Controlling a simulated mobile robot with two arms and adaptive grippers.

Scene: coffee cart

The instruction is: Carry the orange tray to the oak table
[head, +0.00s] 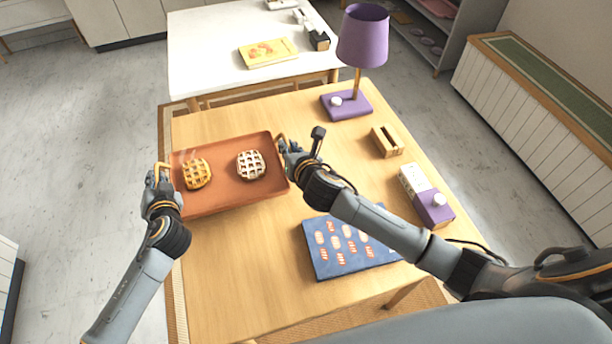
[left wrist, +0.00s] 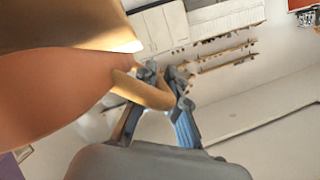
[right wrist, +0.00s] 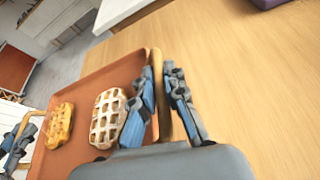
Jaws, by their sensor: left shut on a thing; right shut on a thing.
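The orange tray (head: 235,202) is over the left part of the oak table (head: 225,270) in the head view, its left end near the table's left edge. I cannot tell whether it touches the tabletop. Two waffles lie on it: a golden one (head: 197,174) and a pale, white-dusted one (head: 250,165). My left gripper (head: 162,176) is shut on the tray's left handle, which also shows in the left wrist view (left wrist: 145,92). My right gripper (head: 284,150) is shut on the right handle, seen in the right wrist view (right wrist: 160,95).
On the oak table stand a purple lamp (head: 362,45), a small wooden holder (head: 387,141), a white and purple box (head: 425,195) and a blue patterned book (head: 345,245). A white table (head: 205,50) with a yellow book (head: 268,53) adjoins behind. The front left tabletop is clear.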

